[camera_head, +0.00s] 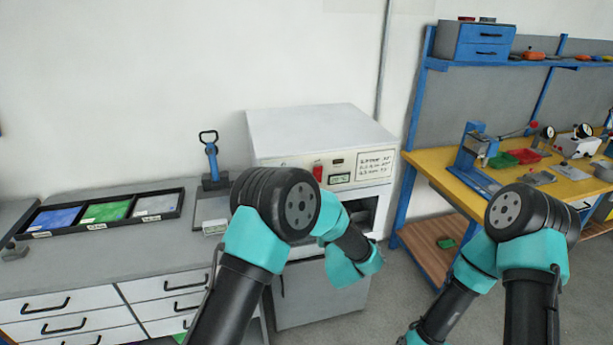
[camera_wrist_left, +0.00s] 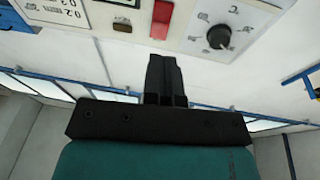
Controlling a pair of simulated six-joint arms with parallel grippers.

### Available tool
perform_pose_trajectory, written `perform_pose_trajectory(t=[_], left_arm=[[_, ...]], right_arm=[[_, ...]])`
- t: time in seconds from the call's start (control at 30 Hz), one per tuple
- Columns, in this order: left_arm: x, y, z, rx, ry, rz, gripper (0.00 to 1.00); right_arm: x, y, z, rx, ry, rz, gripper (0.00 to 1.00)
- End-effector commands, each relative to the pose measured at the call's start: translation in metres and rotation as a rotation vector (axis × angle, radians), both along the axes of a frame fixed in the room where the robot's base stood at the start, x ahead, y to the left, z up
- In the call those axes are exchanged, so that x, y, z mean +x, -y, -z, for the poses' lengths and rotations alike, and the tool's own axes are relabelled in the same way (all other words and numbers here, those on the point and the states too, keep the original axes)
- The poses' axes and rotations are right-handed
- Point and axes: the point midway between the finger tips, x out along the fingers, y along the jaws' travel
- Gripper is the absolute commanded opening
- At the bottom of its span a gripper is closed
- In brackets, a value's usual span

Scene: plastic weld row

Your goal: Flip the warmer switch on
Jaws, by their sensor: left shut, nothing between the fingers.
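The warmer (camera_head: 320,130) is a white box-shaped unit against the wall. Its front panel has a red switch (camera_head: 318,173), which also shows in the left wrist view (camera_wrist_left: 162,20). My left gripper (camera_wrist_left: 164,60) is shut and empty. In the left wrist view its black fingertips point at the panel, just short of the red switch and lined up with it. In the head view my left arm hides part of the warmer's front, and I cannot make out the fingers there. My right arm shows at the right, but its gripper is out of view.
A dial knob (camera_wrist_left: 219,37) sits beside the switch. A small display (camera_head: 340,178) and a label (camera_head: 375,165) are on the panel. A grey bench at left holds a black tray (camera_head: 180,212) of coloured material and a blue-handled tool (camera_head: 212,160). A yellow workbench (camera_head: 440,162) stands at right.

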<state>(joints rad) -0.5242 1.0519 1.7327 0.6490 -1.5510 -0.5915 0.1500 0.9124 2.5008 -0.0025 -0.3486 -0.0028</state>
Motion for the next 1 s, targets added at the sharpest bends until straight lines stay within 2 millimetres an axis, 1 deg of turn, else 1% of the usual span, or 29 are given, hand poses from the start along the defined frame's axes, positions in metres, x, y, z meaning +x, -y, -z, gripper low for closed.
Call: perform_pose_trajectory(t=[0.03, 0.1, 0.2, 0.63, 0.77, 0.87, 1.0], left_arm=[[-0.002, 0.011, -0.011, 0.004, 0.037, -0.020, 0.00], [-0.005, 0.018, -0.022, 0.006, 0.073, -0.049, 0.00], [-0.008, 0.025, -0.031, 0.010, 0.100, -0.070, 0.00], [-0.006, 0.024, -0.032, 0.010, 0.104, -0.075, 0.00], [0.002, 0.021, -0.035, 0.009, 0.104, -0.076, 0.00], [0.013, 0.017, -0.038, 0.009, 0.103, -0.077, 0.00], [0.033, 0.010, -0.045, 0.008, 0.105, -0.076, 0.00]], right_arm=[[0.000, 0.000, 0.000, 0.000, 0.000, 0.000, 0.00], [0.000, 0.000, 0.000, 0.000, 0.000, 0.000, 0.00], [0.000, 0.000, 0.000, 0.000, 0.000, 0.000, 0.00], [0.000, 0.000, 0.000, 0.000, 0.000, 0.000, 0.00], [0.000, 0.000, 0.000, 0.000, 0.000, 0.000, 0.00], [0.000, 0.000, 0.000, 0.000, 0.000, 0.000, 0.00], [0.000, 0.000, 0.000, 0.000, 0.000, 0.000, 0.00]])
